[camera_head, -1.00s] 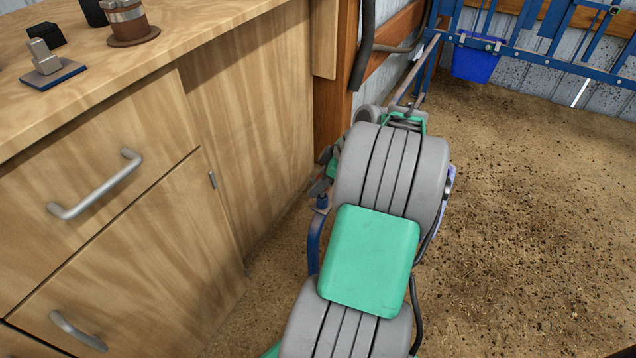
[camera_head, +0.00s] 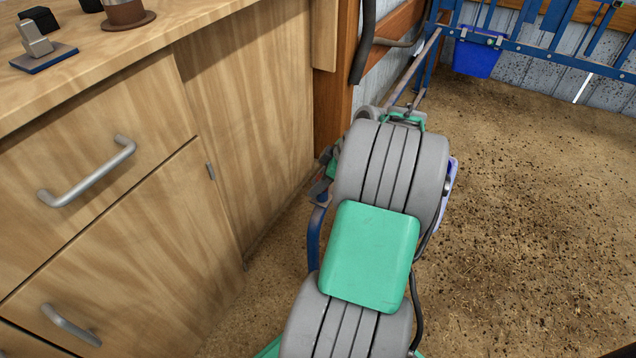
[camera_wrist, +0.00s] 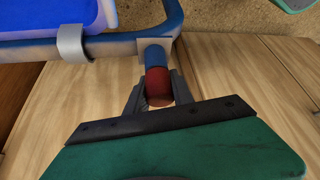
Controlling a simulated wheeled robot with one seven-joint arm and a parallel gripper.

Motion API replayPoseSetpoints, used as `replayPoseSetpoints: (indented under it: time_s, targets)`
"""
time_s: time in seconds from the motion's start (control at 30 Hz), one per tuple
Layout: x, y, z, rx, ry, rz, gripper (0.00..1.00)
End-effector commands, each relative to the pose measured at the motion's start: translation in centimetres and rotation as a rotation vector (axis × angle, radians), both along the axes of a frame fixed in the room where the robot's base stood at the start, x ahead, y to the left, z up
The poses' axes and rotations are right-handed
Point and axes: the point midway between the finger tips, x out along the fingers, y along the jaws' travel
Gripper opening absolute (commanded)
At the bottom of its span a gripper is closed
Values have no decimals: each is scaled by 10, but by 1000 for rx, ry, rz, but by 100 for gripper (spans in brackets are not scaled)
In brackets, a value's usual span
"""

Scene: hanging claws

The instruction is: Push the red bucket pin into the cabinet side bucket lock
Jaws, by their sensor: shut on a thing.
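In the wrist view, the red pin (camera_wrist: 157,82) is a short cylinder on the end of a blue rod (camera_wrist: 154,54). My gripper (camera_wrist: 158,90) is shut on the pin, with one grey finger on each side. The rod reaches a grey bracket (camera_wrist: 176,46) on a blue-grey rail (camera_wrist: 112,46). I cannot tell how deep the pin sits in the lock. A blue bucket (camera_wrist: 60,18) is at the upper left of the rail. In the head view my arm hides the pin and most of the gripper; a blue-violet edge (camera_head: 445,195) shows beside it.
The wooden cabinet (camera_head: 252,110) with metal handles stands close on the left, and small items lie on its top. Another blue bucket (camera_head: 475,58) hangs on a blue fence (camera_head: 560,55) at the back right. The dirt floor (camera_head: 530,220) on the right is clear.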

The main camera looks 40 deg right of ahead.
Motion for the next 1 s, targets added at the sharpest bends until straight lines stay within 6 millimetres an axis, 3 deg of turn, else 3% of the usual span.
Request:
replayPoseSetpoints:
  time_s: [0.07,0.1,0.37,0.67,1.0]
  targets:
    - [0,0,-4,0,0,0,0]
    - [0,0,-2,0,0,1,31]
    - [0,0,-2,0,0,0,52]
    - [-1,-1,1,-1,0,0,54]
    - [-26,-18,57,0,-1,-1,54]
